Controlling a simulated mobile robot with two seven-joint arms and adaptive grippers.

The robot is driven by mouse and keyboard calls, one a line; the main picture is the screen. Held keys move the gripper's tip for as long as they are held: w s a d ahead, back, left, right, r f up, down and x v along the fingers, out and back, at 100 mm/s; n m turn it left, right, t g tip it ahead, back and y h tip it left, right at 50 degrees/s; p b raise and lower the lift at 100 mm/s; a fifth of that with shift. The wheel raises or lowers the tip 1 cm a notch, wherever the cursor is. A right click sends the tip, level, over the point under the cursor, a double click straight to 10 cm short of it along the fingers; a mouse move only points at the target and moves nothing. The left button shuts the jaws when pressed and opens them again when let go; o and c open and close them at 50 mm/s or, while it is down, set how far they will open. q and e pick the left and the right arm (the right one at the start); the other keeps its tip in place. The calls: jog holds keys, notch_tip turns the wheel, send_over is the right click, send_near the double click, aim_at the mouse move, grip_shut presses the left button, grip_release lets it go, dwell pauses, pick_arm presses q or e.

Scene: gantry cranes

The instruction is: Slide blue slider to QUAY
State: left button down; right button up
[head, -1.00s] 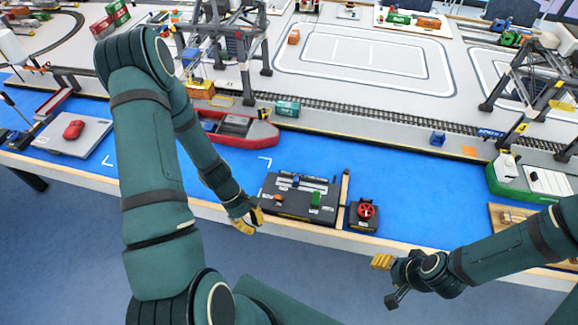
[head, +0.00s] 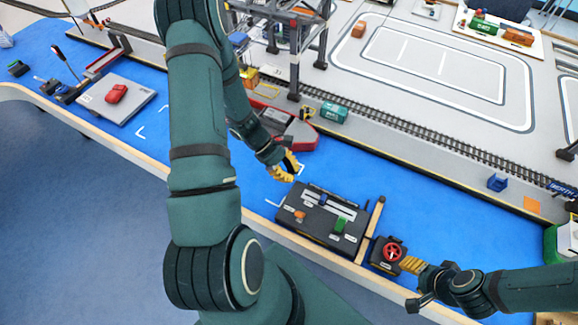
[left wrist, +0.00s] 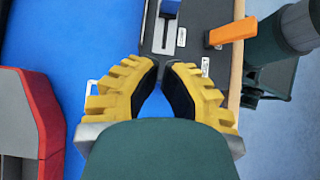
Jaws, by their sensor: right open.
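The blue slider (head: 323,198) sits in a slot along the far part of the dark control box (head: 310,230). It also shows at the top of the left wrist view (left wrist: 169,7), beyond my fingertips. The QUAY label is too small to read. My left gripper (head: 287,168) is open and empty, above the mat by the box's far left corner, apart from the slider. In the left wrist view its yellow fingers (left wrist: 162,68) have a gap between them. My right gripper (head: 408,264) is open beside the red wheel (head: 393,252); contact is unclear.
A red ship (head: 303,135) lies behind my left gripper.

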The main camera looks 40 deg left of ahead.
aim_at(314, 196)
pick_arm(q)
jog(key=x, duration=0.5)
jog(key=shift+d+f, duration=0.1)
jog(key=shift+f, duration=0.15)
pick_arm(e)
jog(key=shift+w+f, duration=0.1)
jog(key=shift+f, duration=0.25)
pick_arm(q)
jog(key=d, duration=0.1)
jog(key=w+d, duration=0.1)
jog(key=d, duration=0.1)
jog(key=shift+d, duration=0.1)
pick_arm(e)
jog(key=shift+r, duration=0.1)
pick_arm(q)
jog(key=shift+d, duration=0.45)
jog(key=shift+w, duration=0.1)
